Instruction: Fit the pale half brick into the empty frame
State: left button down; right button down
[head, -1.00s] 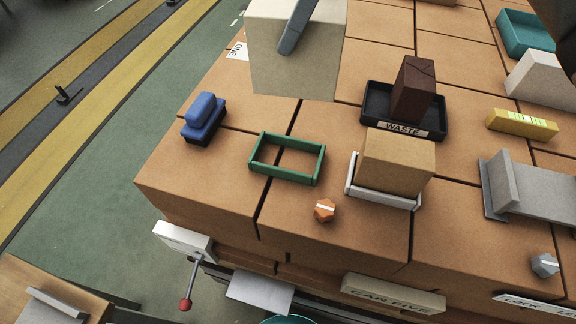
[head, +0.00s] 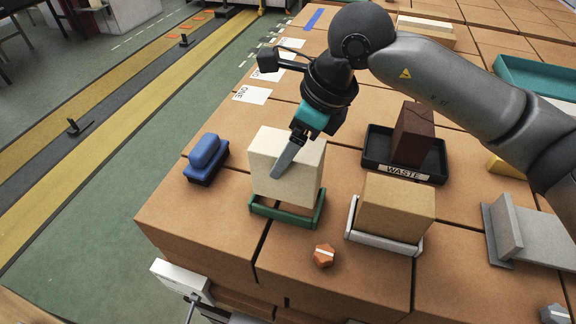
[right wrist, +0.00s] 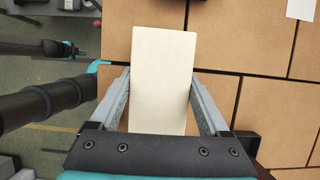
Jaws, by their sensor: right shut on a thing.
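The pale half brick (head: 300,180) is held upright by my right gripper (head: 283,165), whose grey fingers are shut on its sides. The brick also shows between the fingers in the right wrist view (right wrist: 162,85). Its lower end is at the green frame (head: 283,216) and hides the far rim.
A tan brick (head: 397,207) stands in a white frame (head: 385,243) close to the right. The black waste tray (head: 375,165) holds a dark brick (head: 413,133). A blue brush (head: 205,157) lies left, an orange knob (head: 324,255) in front. Bare table lies front left.

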jog(key=shift+f, duration=2.4)
jog(key=shift+w, duration=0.1)
jog(key=shift+f, duration=0.15)
grip_release()
jog(key=b+v, duration=0.1)
jog(key=v, duration=1.1)
